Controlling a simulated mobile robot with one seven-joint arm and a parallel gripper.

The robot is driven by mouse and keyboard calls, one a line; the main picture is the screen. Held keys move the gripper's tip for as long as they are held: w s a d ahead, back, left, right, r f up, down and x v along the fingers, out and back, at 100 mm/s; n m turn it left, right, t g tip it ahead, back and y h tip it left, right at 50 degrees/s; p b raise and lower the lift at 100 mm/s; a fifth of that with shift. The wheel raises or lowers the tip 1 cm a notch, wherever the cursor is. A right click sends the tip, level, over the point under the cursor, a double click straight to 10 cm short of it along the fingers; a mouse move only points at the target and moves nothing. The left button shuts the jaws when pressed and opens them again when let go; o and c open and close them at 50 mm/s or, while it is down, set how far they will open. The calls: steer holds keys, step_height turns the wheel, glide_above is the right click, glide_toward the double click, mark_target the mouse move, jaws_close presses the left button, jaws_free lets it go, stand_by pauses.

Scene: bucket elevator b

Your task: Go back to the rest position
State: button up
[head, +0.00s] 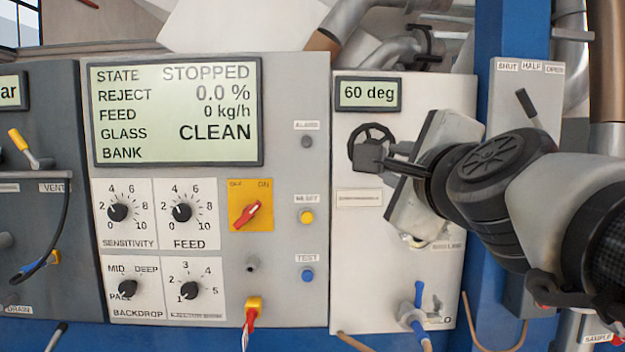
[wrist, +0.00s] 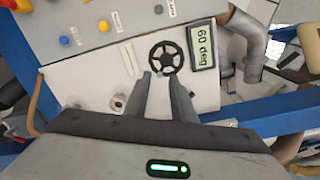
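My arm reaches in from the right in the head view. My gripper (head: 370,157) is in front of the light grey panel (head: 355,270), with its fingertips over the lower part of a small black handwheel (head: 372,133). In the wrist view, the two fingers of my gripper (wrist: 160,78) stand apart with bare panel showing between them. The handwheel (wrist: 166,56) shows just beyond the fingertips. Nothing is held. I cannot tell whether a fingertip touches the wheel's rim.
A display (head: 368,94) above the wheel reads 60 deg. The main screen (head: 177,111) reads STOPPED and CLEAN. Knobs and a red switch (head: 247,214) sit left. A blue valve handle (head: 416,310) is below my gripper. A blue post (head: 510,45) and a lever (head: 530,103) stand close to my arm.

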steer(key=s+a+f+n+g+y, duration=0.1)
steer(key=s+a+f+n+g, duration=0.2)
steer(key=f+n, duration=0.55)
steer(key=s+a+f+n+g+y, duration=0.1)
steer(key=s+f+n+g, duration=0.4)
steer(key=f, duration=0.6)
steer(key=s+d+f+n+g+h, duration=0.3)
steer(key=s+d+f+n+g, duration=0.15)
steer(key=s+f+n, duration=0.55)
step_height(320, 180, up, 17)
steer(key=w+m+p, duration=0.1)
steer(key=w+p, duration=0.1)
steer(key=p, duration=1.6)
steer(key=shift+y, duration=0.3)
steer(key=shift+t, duration=0.25)
